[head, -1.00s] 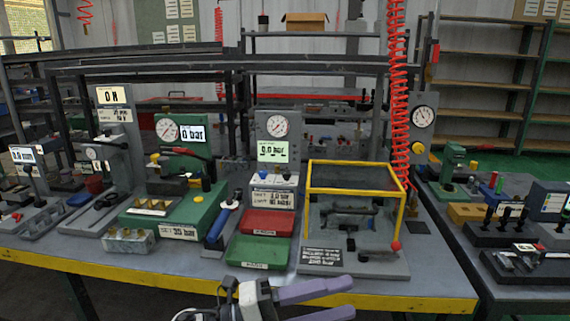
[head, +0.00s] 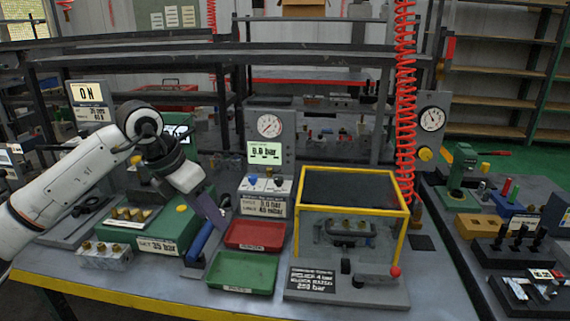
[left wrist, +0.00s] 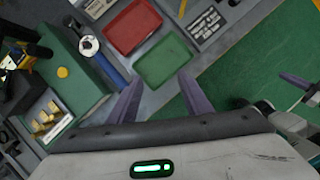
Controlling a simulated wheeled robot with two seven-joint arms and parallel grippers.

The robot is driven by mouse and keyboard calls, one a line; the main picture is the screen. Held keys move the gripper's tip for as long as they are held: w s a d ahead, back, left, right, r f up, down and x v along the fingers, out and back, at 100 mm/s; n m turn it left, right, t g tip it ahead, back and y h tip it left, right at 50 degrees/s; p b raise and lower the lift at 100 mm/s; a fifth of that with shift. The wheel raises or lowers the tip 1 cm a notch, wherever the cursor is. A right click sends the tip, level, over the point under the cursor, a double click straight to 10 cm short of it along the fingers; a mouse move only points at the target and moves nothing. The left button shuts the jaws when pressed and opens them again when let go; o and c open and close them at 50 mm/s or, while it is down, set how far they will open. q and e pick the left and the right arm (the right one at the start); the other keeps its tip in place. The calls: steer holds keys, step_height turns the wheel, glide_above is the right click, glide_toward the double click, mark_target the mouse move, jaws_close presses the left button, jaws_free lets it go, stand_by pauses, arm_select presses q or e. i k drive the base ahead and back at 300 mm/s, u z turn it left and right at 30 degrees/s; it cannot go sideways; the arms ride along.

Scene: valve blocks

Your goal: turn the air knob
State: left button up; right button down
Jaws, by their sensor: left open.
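A yellow knob (head: 425,154) sits below a round gauge (head: 432,119) on a grey post beside the red coiled hose; I take it for the air knob. It is out of the left wrist view. My left gripper (head: 212,210) is far to its left, beside the blue-handled tool and the red tray. In the left wrist view its two purple fingers (left wrist: 159,80) are apart with nothing between them. Part of my right gripper (left wrist: 301,84) shows at the right edge of the left wrist view; its opening is unclear. It is not in the head view.
Red tray (head: 254,235), green tray (head: 242,272) and a yellow-framed box (head: 352,186) stand between my left gripper and the yellow knob. The red coiled hose (head: 404,100) hangs just left of the gauge post. A green block (head: 160,230) stands on the left.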

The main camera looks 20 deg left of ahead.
mark_target(279, 180)
steer(key=i, duration=1.05)
